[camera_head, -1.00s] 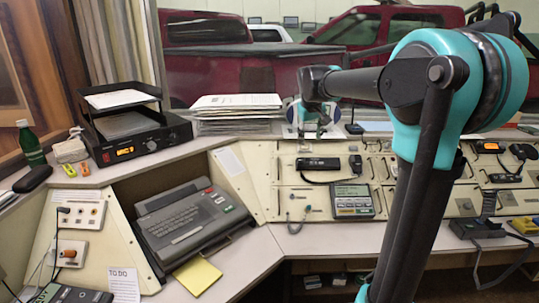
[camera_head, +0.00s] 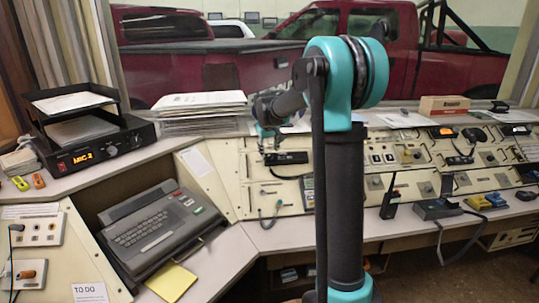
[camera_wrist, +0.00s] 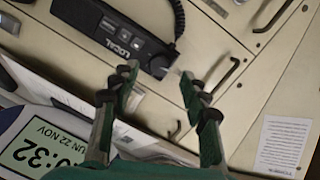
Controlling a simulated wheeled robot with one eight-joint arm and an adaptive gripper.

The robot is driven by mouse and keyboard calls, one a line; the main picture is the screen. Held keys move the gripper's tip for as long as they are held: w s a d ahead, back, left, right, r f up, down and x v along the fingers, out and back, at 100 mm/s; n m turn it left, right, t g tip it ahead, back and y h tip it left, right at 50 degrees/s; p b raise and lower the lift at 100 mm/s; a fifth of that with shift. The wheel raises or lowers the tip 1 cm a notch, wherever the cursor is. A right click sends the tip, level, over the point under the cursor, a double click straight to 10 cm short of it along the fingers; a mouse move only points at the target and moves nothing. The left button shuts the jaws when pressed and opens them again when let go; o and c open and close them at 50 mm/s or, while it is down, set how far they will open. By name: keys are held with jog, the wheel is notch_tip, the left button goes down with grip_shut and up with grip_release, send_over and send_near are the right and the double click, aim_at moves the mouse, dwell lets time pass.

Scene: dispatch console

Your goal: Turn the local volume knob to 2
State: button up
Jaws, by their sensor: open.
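The black radio unit labelled LOCAL (camera_wrist: 112,32) lies on the cream console panel in the wrist view, with a coiled cord beside it. A dark knob-like part (camera_wrist: 158,66) shows at its near end; its setting is not readable. In the head view the black unit (camera_head: 286,158) sits on the upper console panel. My gripper (camera_wrist: 158,88) is open and empty, its green fingertips apart on either side of the unit's near end, with no contact visible. In the head view my gripper (camera_head: 267,138) is small and hovers just above and left of the unit.
A metal handle (camera_wrist: 222,76) stands up from the panel right of my fingers. A digital clock (camera_wrist: 45,145) is at lower left. In the head view, a stack of papers (camera_head: 200,105) stands left of my gripper, and a radio box reading MIC 2 (camera_head: 95,145) is farther left.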

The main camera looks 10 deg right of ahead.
aim_at(270, 155)
jog(key=shift+x, duration=1.65)
grip_shut()
